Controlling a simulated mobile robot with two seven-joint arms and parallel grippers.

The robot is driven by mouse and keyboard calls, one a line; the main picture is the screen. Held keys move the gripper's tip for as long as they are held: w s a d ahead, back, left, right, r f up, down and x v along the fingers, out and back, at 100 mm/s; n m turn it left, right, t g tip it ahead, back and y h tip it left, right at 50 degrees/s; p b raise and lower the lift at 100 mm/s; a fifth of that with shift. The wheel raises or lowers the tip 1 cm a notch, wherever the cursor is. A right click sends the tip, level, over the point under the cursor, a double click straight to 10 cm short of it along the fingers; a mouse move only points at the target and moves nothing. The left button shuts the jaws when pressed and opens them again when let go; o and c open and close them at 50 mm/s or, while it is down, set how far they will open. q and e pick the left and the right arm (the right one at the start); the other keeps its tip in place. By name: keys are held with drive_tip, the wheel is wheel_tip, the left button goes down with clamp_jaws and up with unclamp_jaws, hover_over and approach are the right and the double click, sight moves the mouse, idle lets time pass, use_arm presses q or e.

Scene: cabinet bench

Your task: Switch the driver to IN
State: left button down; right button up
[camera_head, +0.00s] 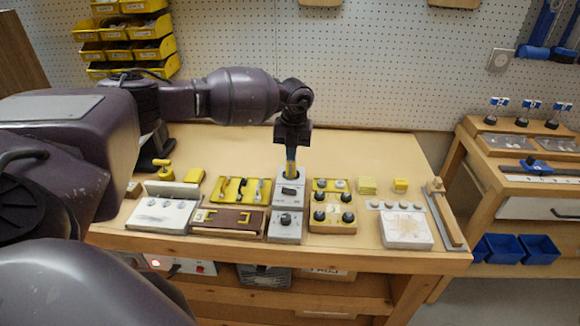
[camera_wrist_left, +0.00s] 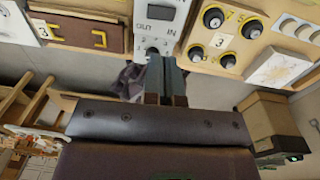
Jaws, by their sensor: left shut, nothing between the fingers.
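The driver is a grey panel unit (camera_head: 290,206) in the middle of the bench, with one dark control (camera_head: 289,190) on its rear part and a round knob (camera_head: 286,220) on its front part. In the left wrist view the panel (camera_wrist_left: 170,28) carries OUT and IN lettering, with a dark knob (camera_wrist_left: 152,51) by small numbers. My left gripper (camera_head: 291,170) points down over the rear end of the unit, shut and empty. In the left wrist view its fingertips (camera_wrist_left: 161,62) overlap the panel's edge; I cannot tell whether they touch it. The switch position is unclear.
A brown panel (camera_head: 228,222) and yellow tray (camera_head: 240,190) stand left of the driver. A white block (camera_head: 406,230) stands farther right. The bench behind is mostly clear.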

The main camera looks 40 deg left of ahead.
use_arm(q)
drive_tip(key=shift+w+d+r, duration=0.1)
drive_tip(key=shift+d+r, duration=0.05)
drive_tip(key=shift+r, duration=1.05)
